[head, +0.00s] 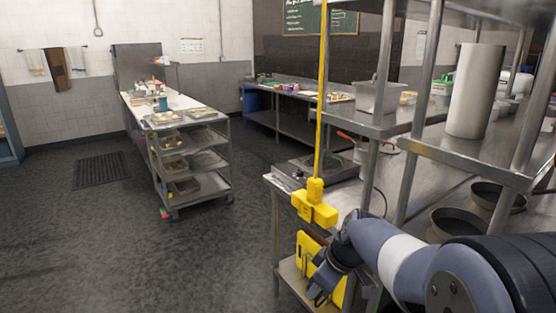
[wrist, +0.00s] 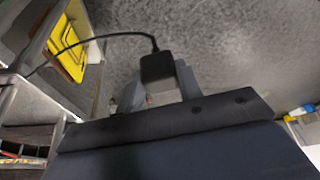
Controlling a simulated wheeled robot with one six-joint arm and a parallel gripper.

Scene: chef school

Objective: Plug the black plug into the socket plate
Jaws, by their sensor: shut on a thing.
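The black plug (wrist: 156,67) is in the wrist view, held between the grey fingers of my gripper (wrist: 158,88). Its thin black cable leaves the plug and runs left past a yellow plate (wrist: 66,45). In the head view my gripper (head: 322,288) is low beside the steel table's near end, in front of the yellow plate (head: 308,249), and the plug cannot be made out there. The yellow plate may be the socket plate; its sockets are not clear. The plug is apart from the plate in the wrist view.
A yellow block (head: 315,203) hangs on a yellow pole just above the plate. A hot plate (head: 320,168) stands on the steel table (head: 345,197). Shelf posts and dark pans (head: 458,222) are to the right. Open floor (head: 160,255) lies left, before a tray cart (head: 225,185).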

